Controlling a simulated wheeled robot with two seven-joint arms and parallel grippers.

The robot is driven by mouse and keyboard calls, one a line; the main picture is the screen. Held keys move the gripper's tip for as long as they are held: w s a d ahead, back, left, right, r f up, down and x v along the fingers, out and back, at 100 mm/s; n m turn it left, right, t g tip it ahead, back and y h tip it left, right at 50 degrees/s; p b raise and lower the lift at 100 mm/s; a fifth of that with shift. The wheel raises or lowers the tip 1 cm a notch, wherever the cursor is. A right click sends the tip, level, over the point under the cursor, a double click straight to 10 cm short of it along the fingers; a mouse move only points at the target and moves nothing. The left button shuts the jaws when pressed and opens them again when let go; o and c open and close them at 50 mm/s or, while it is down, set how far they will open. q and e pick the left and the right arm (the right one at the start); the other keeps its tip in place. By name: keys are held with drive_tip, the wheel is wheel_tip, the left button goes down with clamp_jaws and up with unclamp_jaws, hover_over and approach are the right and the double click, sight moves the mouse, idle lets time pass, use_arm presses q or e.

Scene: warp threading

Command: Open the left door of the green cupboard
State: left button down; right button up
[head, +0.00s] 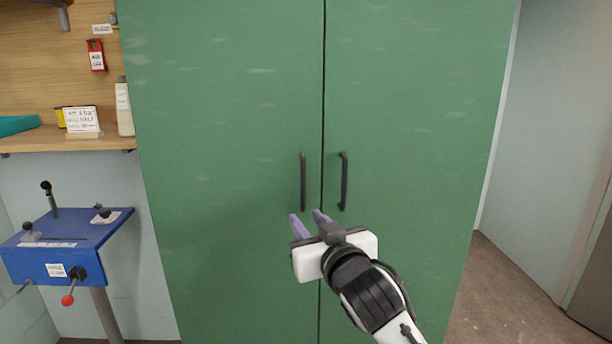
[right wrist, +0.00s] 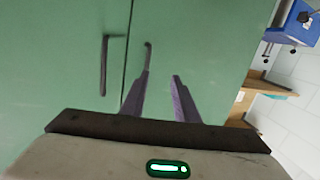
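The green cupboard's left door (head: 225,130) is closed, flush with the right door (head: 410,110). The left door's dark vertical handle (head: 303,180) is near the middle seam. My right gripper (head: 305,215) is open and empty, its two purple fingers pointing at the left door around the handle's lower end. The right wrist view appears upside down; there, one finger of the gripper (right wrist: 162,76) partly hides the left door's handle (right wrist: 148,55). Whether it touches the handle cannot be told. My left gripper is not in view.
The right door's handle (head: 343,182) is close beside the left one. A blue control panel (head: 62,240) with levers stands left of the cupboard. A wooden shelf (head: 70,138) with a bottle (head: 124,110) is above it. Bare floor (head: 500,290) shows at right.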

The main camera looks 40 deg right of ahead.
drive_tip(key=m+h, duration=0.1)
drive_tip(key=h, duration=0.1)
approach(304, 172)
drive_tip(key=shift+t, duration=0.3)
drive_tip(key=x, duration=0.8)
drive_tip(key=shift+w+d+f, duration=0.1)
drive_tip(key=shift+w+f, duration=0.1)
drive_tip(key=shift+f, duration=0.05)
clamp_jaws()
